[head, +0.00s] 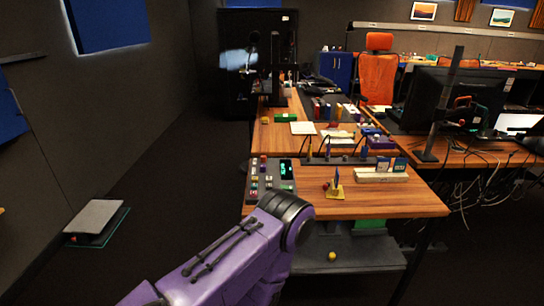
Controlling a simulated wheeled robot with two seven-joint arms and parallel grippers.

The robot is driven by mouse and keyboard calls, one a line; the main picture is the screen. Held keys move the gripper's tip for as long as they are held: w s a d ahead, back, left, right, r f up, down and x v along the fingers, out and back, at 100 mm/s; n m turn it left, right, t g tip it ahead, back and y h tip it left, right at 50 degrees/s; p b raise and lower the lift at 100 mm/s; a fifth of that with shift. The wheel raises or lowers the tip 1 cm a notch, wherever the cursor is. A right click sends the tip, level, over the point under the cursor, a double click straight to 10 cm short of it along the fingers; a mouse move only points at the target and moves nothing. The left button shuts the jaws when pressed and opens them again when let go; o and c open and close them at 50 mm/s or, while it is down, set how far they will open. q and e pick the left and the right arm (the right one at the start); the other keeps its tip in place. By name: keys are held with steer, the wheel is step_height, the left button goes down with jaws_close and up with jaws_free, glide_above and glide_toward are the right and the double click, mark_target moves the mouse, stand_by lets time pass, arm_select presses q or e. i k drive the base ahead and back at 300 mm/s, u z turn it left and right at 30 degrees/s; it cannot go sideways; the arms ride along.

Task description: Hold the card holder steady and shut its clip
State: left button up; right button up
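A long cream block (372,177) lies near the right side of the near wooden table, with blue and white cards (391,165) standing up at it. It looks like the card holder, but its clip is too small to make out. One purple arm of mine rises from the bottom left and hides part of the table's front left. Neither gripper shows.
A grey control panel (271,183) with coloured buttons and a green display stands at the table's left. The near table (410,203) has bare wood at front right. A dark shelf (345,258) with a yellow ball (332,256) lies below. Monitors and cables stand to the right.

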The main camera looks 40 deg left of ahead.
mark_target(325, 186)
steer(key=u, duration=0.85)
steer(key=i, duration=0.4)
